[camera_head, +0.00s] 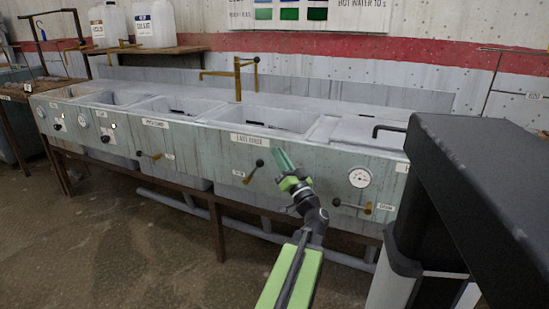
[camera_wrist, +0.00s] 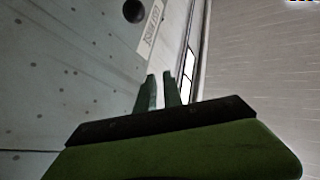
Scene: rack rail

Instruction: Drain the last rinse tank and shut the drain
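The tank trough's front (camera_head: 205,150) carries a label (camera_head: 250,140) that seems to read LAST RINSE. It also shows in the wrist view (camera_wrist: 151,22). Below it in the head view is a brass drain lever (camera_head: 249,176) with a black knob, slanting up to the right. A black knob (camera_wrist: 134,10) shows at the top of the wrist view. My gripper (camera_head: 280,157) is close right of the lever, apart from it in the head view. In the wrist view my gripper (camera_wrist: 160,90) has a narrow gap between its green fingers and holds nothing. The tank's water level cannot be judged.
Another lever (camera_head: 352,206) and a dial (camera_head: 360,177) are at the right, and a lever (camera_head: 149,155) is farther left. A brass tap (camera_head: 237,78) stands over the tanks. A dark box-like surface (camera_head: 475,190) fills the right foreground. The floor (camera_head: 120,240) at front left is clear.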

